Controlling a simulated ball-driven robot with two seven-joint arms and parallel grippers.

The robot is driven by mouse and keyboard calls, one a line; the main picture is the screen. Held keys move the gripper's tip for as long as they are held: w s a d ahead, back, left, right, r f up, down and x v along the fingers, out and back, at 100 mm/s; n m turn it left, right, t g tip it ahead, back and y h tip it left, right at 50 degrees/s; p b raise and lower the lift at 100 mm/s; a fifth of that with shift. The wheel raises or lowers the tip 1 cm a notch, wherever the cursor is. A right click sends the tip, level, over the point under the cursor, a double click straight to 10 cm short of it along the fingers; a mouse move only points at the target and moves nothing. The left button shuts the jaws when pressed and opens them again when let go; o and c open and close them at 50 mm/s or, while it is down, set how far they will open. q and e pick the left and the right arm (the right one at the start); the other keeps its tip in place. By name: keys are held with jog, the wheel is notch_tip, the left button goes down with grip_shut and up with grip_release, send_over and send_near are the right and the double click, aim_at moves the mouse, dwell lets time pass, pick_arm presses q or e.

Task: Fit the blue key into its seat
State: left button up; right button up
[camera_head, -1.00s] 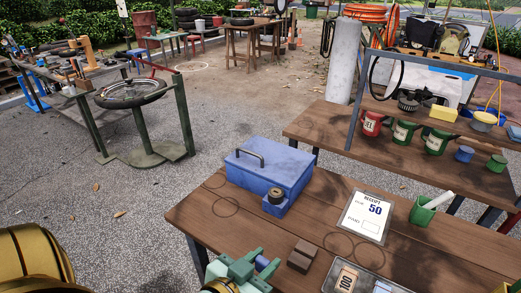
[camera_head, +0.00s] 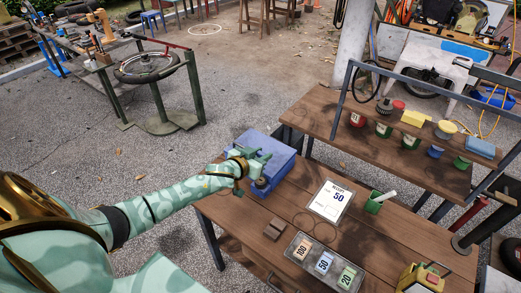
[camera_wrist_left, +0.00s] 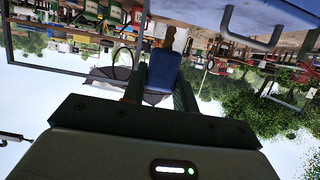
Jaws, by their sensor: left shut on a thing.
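My left gripper (camera_head: 264,157) is over the blue lidded box (camera_head: 250,139) in the head view, its arm reaching in from the left. In the left wrist view it is shut on the blue key (camera_wrist_left: 163,69), which stands out between the fingers. The key is hidden or too small to tell in the head view. The dark round seat (camera_head: 262,184) is on the small blue block at the box's front, just below the gripper. The key looks apart from the seat, but the gap is unclear. The box's grey handle (camera_wrist_left: 250,40) shows in the wrist view. My right gripper is not in view.
On the wooden table lie a receipt card (camera_head: 331,201), a green holder (camera_head: 374,204), a brown block (camera_head: 274,229) and a tray of numbered cards (camera_head: 296,262). A yellow object (camera_head: 420,278) is at the front right. Tins and a yellow block (camera_head: 415,118) stand on the back bench.

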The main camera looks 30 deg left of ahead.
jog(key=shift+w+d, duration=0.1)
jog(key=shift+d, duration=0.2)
